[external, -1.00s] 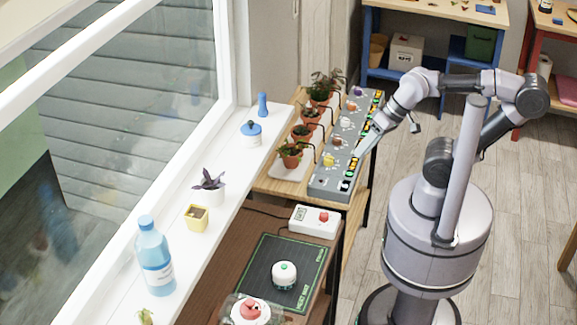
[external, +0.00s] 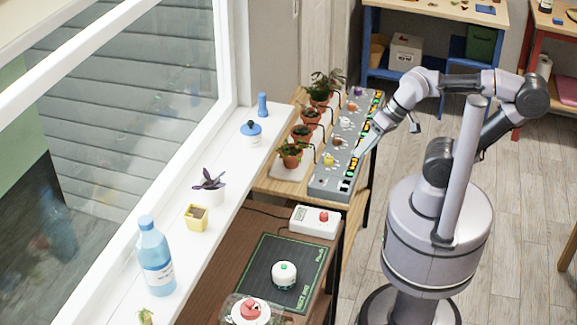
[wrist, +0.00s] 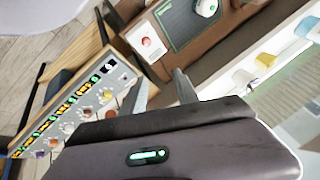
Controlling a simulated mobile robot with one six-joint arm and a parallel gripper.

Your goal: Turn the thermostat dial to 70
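The thermostat is a white box (external: 315,221) with a small display and a red dial (external: 323,216). It lies behind the black heat mat on the brown bench. The box also shows at the top of the wrist view (wrist: 147,38), with its red dial (wrist: 147,42). The display is too small to read. My gripper (external: 362,146) is above the right edge of the grey control panel, behind the thermostat and apart from it. In the wrist view its two fingers (wrist: 161,90) are spread with nothing between them.
The grey panel (external: 335,165) carries several coloured knobs and lit displays. Potted plants (external: 291,153) stand left of it. A windowsill (external: 175,250) with a bottle and small pots runs along the left.

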